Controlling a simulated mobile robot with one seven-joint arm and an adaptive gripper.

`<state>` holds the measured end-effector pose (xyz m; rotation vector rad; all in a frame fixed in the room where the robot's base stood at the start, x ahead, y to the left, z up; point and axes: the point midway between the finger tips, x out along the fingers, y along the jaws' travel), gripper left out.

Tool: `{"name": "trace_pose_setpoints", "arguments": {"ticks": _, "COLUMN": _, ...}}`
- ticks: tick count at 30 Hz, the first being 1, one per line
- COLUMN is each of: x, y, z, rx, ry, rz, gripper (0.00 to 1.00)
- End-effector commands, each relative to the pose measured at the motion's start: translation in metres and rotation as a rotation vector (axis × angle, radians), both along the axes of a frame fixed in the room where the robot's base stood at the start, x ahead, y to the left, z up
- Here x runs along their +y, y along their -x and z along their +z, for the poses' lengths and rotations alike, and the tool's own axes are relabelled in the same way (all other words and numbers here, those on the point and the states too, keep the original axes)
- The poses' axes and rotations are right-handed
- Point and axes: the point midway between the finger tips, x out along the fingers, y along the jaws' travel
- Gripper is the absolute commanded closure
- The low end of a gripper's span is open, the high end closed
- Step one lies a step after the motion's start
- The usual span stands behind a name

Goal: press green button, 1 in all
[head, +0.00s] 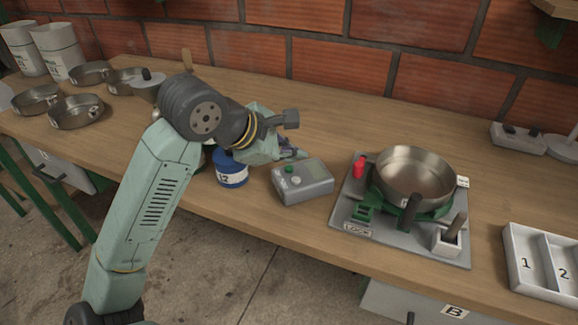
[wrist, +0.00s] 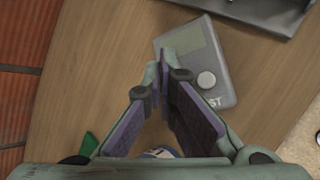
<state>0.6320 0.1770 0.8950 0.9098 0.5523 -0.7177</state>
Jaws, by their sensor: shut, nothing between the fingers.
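A grey box (head: 302,181) with a screen stands on the workbench and has a green button (head: 289,169) and a pale round button (head: 296,181) on top. The box (wrist: 217,98) also shows in the wrist view, with its pale button (wrist: 206,79) in sight. The green button is not visible there; my fingers cover part of the box. My gripper (head: 296,154) is shut and empty, close to the box's far left edge in the head view. In the wrist view my gripper's fingertips (wrist: 166,72) overlap the box's left side. I cannot tell whether they touch it.
A blue can (head: 231,171) marked 12 stands left of the box, beneath my wrist. To the right, a grey tray (head: 345,211) holds a metal pan (head: 414,173) and a red item (head: 359,167). Several pans stand far left. A brick wall (head: 340,65) runs behind the bench.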

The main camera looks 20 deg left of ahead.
Motion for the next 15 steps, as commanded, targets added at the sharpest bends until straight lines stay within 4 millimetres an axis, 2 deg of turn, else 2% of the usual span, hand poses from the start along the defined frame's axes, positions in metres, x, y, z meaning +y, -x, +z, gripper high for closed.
{"name": "trace_pose_setpoints", "arguments": {"ticks": 15, "x": 0.0002, "y": -0.0002, "z": -0.0083, "rx": -0.001, "ry": -0.002, "rz": 0.000, "gripper": 1.00}}
